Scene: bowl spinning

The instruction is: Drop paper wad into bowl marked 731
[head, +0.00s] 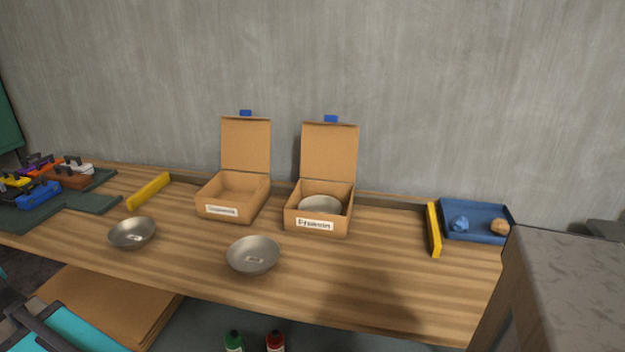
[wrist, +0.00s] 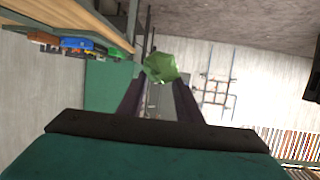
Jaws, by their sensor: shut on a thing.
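A green paper wad (wrist: 161,67) shows in the wrist view between the fingertips of my gripper (wrist: 158,82), which is shut on it. In the head view one metal bowl (head: 132,233) stands at the left of the wooden table. A second metal bowl (head: 253,255) stands near the front middle. Both have a small label inside, too small to read. A third, paler bowl (head: 320,204) sits inside the right cardboard box, and no number shows on it. The gripper and the green wad are not seen in the head view, so their place over the table cannot be told.
Two open cardboard boxes, left (head: 226,209) and right (head: 317,225), stand at the back with lids raised. A blue tray (head: 477,237) at the right holds a blue wad (head: 460,224) and a brownish wad (head: 500,226). Yellow bars, left (head: 148,190) and right (head: 434,229), lie on the table.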

